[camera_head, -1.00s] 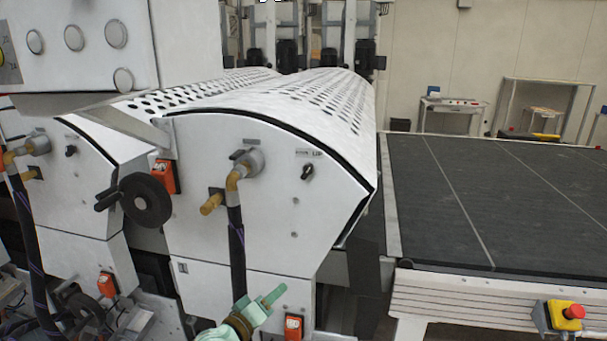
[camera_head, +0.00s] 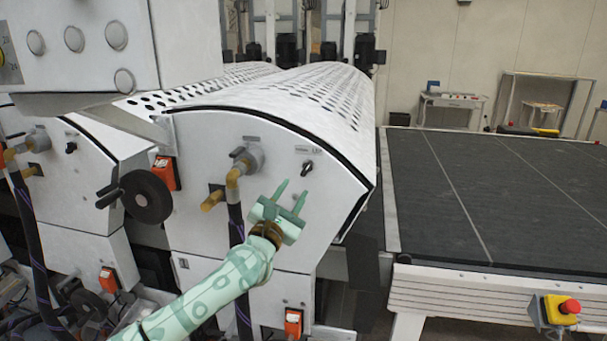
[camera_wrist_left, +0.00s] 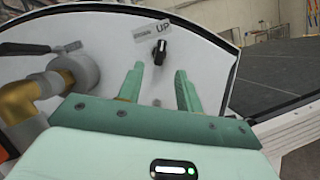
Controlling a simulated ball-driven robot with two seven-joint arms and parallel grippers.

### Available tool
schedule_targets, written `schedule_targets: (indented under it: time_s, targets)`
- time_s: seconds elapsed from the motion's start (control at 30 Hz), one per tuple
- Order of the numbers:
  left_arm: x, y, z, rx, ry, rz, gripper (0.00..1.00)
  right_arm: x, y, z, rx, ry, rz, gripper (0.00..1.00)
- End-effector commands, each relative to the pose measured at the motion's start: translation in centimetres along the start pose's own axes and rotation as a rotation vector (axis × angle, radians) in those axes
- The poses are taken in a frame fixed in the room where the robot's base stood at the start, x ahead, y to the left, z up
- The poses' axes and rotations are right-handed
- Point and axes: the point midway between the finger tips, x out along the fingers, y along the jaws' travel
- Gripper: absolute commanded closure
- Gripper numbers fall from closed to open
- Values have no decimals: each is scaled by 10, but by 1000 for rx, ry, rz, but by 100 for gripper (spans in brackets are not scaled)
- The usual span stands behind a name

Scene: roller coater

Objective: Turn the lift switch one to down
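The lift switch (camera_head: 306,168) is a small black rotary knob on the white end panel (camera_head: 330,205) of the front roller unit. In the left wrist view the knob (camera_wrist_left: 159,52) shows just beyond the fingertips, with a label reading "UP" beside it. My left gripper (camera_head: 292,188) is open and empty, its two green fingers pointing up toward the knob from below. In the left wrist view the gripper (camera_wrist_left: 160,80) has a clear gap between its fingers, and the knob is above that gap, apart from them. My right gripper is in neither view.
A brass valve with a grey fitting (camera_head: 247,160) and dark hose stands left of the gripper. A black handwheel (camera_head: 146,196) and an orange switch (camera_head: 165,173) are farther left. A dark conveyor (camera_head: 480,200) and a red emergency button (camera_head: 569,306) are at right.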

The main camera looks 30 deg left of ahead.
Motion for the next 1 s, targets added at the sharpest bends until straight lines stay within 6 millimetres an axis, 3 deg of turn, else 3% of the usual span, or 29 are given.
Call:
schedule_targets:
  time_s: [0.1,0.3,0.7,0.73,0.83,0.87,1.0]
  targets:
    - [28,0,0,0,-1,3,65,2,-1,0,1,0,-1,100]
    - [60,0,-1,1,0,1,65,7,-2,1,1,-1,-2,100]
    - [70,0,-1,1,1,-1,65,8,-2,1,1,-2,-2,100]
    - [70,0,-1,1,1,-1,67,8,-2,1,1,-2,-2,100]
    - [70,0,-1,2,1,0,95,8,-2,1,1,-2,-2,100]
    - [70,0,-1,2,1,0,100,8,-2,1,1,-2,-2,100]
    - [70,0,-1,2,1,0,100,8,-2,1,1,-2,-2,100]
